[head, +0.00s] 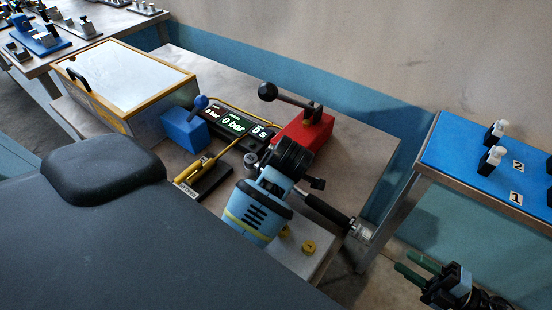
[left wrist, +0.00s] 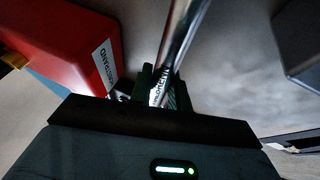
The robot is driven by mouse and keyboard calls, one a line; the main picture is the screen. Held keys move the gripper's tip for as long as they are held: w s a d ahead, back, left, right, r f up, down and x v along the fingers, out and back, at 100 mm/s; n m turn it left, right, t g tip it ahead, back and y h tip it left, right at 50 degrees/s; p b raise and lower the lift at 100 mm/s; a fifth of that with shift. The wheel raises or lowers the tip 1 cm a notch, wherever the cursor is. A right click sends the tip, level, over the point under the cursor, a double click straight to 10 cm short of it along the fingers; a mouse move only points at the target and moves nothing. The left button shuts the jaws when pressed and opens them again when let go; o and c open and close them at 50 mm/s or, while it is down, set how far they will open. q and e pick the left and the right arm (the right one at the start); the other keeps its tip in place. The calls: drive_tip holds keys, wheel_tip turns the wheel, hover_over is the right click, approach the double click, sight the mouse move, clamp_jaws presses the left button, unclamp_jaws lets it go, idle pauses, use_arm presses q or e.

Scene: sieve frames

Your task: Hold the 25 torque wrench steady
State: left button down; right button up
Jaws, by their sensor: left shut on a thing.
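The torque wrench shows in the left wrist view as a bright metal shaft (left wrist: 179,40) with a lettered label near the jaws. My left gripper (left wrist: 165,83) is shut around this shaft, with dark green fingers on either side of it. In the head view my own left arm hides these jaws and most of the shaft. A black handle (head: 327,211), probably the wrench's, sticks out to the right of that arm. I cannot read a 25 on it. My right gripper (head: 405,260) is at the lower right, open and empty, its green fingers apart.
A red block (head: 305,129) with a black-knobbed lever stands on the table behind my left arm; it is close by in the left wrist view (left wrist: 75,50). A pressure display (head: 235,122), blue block (head: 185,130) and lidded box (head: 125,80) stand further left. A blue-topped table (head: 460,140) is at right.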

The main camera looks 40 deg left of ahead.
drive_tip(key=shift+o, duration=0.3)
drive_tip(key=shift+o, duration=1.4)
drive_tip(key=m, duration=0.7)
drive_tip(key=r+m+h, duration=0.1)
drive_tip(key=m, duration=0.3)
drive_tip(key=shift+s+r+m+t, duration=0.1)
drive_tip(key=shift+s+m+t, duration=0.1)
drive_tip(key=shift+m+t, duration=0.1)
drive_tip(key=shift+a, duration=0.15)
